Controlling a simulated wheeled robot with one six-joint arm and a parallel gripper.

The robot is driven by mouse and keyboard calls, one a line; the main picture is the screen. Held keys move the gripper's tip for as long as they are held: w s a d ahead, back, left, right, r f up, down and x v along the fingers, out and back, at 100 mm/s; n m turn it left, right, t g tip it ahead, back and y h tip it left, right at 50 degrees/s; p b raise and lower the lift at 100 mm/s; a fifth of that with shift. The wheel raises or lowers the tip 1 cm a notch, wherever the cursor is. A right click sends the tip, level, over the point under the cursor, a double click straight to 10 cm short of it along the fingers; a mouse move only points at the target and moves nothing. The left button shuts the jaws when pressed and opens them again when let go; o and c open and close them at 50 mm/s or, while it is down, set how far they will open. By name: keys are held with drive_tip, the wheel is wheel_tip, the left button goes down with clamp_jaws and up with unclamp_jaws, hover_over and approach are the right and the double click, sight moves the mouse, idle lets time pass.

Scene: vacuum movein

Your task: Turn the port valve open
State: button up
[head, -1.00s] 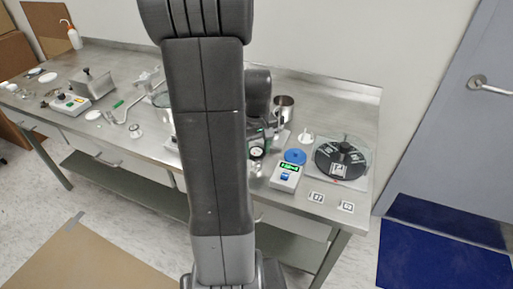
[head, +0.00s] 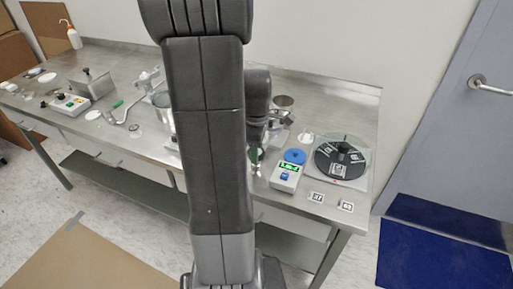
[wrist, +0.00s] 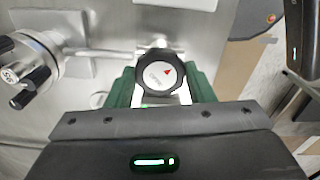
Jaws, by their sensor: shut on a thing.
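In the wrist view a round knob (wrist: 158,77) with a black scalloped rim and a white face sits between the green fingers of my gripper (wrist: 161,90). A red pointer mark and small lettering, too small to read, show on its face. My gripper is shut on the knob from both sides. A metal pipe (wrist: 100,52) runs from the knob's left to a metal fitting (wrist: 38,68) with black handles. I cannot tell its exact role. In the head view my arm hides most of the gripper and the knob; a green finger (head: 255,156) shows beside the arm.
Right of my gripper on the steel bench (head: 215,188) are a small device (head: 286,176) with a green display and blue disc, and a round black plate (head: 340,158) under a clear cover. Marker cards lie near the front edge.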

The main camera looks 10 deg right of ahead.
drive_tip(key=n, duration=0.3)
drive_tip(key=shift+n, duration=2.3)
drive_tip(key=o, duration=1)
drive_tip(key=shift+c, duration=0.2)
drive_tip(key=shift+r, duration=0.1)
wheel_tip(320, 180, up, 14)
drive_tip(key=shift+f, duration=0.2)
wheel_tip(320, 180, down, 14)
drive_tip(key=shift+r, duration=0.1)
